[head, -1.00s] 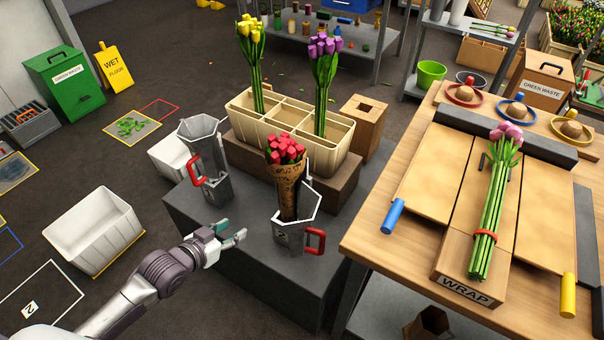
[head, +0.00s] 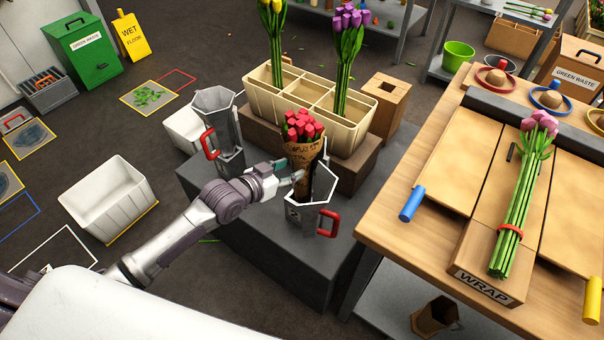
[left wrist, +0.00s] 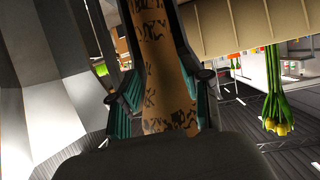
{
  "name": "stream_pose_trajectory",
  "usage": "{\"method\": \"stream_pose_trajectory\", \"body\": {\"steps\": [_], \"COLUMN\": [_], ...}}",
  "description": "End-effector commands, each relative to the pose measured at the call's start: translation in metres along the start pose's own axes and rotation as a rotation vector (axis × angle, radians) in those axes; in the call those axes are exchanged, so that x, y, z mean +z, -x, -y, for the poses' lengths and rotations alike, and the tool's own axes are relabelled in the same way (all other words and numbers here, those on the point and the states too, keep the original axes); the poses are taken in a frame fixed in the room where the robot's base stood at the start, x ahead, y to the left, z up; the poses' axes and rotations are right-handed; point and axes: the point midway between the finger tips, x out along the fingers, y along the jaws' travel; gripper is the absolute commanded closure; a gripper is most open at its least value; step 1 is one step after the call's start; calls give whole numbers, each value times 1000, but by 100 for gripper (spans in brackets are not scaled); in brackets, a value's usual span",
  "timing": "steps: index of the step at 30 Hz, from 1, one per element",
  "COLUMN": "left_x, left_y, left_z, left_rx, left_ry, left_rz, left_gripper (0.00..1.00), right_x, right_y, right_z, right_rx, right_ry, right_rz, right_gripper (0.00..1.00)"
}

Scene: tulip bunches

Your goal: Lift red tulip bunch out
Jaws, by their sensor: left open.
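The red tulip bunch (head: 301,128) is wrapped in brown printed paper and stands tilted in a grey metal jug (head: 307,213) with a red handle, on the dark grey block. My left gripper (head: 292,171) is open, with its fingers at the paper wrap just above the jug's rim. In the left wrist view the wrap (left wrist: 163,70) rises between the two teal-padded fingers (left wrist: 160,103), one on each side, with the wrap's lower part hidden by the gripper body. My right gripper is not in view.
Behind is a cream divided box (head: 305,113) with yellow and purple tulips. The wooden wrap table (head: 395,240) is at right, holding a pink bunch (head: 520,190).

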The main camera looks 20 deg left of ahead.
Motion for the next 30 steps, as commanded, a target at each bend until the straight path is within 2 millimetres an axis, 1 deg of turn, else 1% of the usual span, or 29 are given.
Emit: {"method": "stream_pose_trajectory", "body": {"steps": [1, 3, 6, 9, 14, 15, 23, 24, 30], "left_x": [0, 0, 0, 0, 0, 0, 0, 0, -1], "left_y": [-10, -20, -31, -35, -34, -34, -34, -34, -34], "left_z": [0, 0, 0, 0, 0, 0, 0, 0, 0], "left_rx": [0, -1, 0, -1, 0, 0, 0, 0, 0], "left_ry": [2, 2, 0, -1, 0, 0, 0, 0, 0], "left_rz": [-2, -3, -3, -1, -1, -1, -1, -1, -4], "left_gripper": [52, 52, 52, 52, 52, 54, 97, 100, 100], "right_x": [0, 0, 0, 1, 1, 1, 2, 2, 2], "right_y": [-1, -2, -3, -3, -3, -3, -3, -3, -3], "right_z": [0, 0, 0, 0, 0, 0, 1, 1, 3], "right_rx": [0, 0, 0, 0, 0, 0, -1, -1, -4], "right_ry": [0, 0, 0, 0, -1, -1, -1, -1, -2], "right_rz": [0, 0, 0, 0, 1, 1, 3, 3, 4], "right_gripper": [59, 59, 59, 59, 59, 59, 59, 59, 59]}}
